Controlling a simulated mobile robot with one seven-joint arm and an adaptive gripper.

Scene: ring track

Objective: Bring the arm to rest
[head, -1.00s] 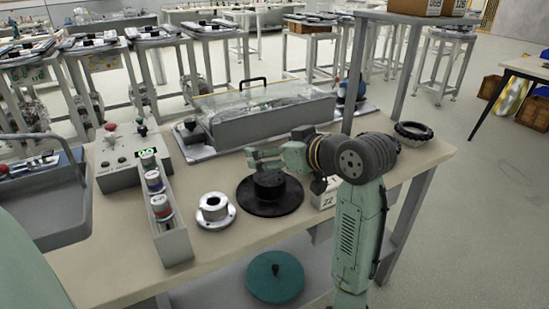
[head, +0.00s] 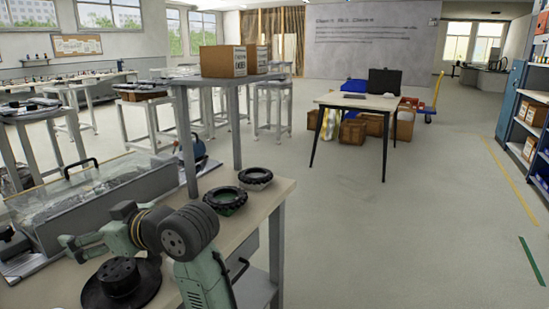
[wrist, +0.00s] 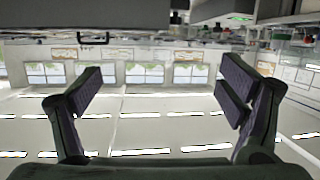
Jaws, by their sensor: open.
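My arm (head: 190,235) reaches in from the bottom of the head view, bent over the workbench (head: 262,200). My gripper (head: 68,247) points left, above and beside a black round base with a raised hub (head: 120,284). In the wrist view my gripper (wrist: 165,95) shows two dark fingers spread wide, with nothing between them. The wrist picture is upside down, with windows and ceiling lights below and the bench at the top.
A clear-covered grey case (head: 90,205) lies behind the gripper. Two black rings (head: 226,197) (head: 256,177) lie near the bench's right end. A shelf with cardboard boxes (head: 222,60) stands over the bench. Open floor (head: 400,235) lies to the right.

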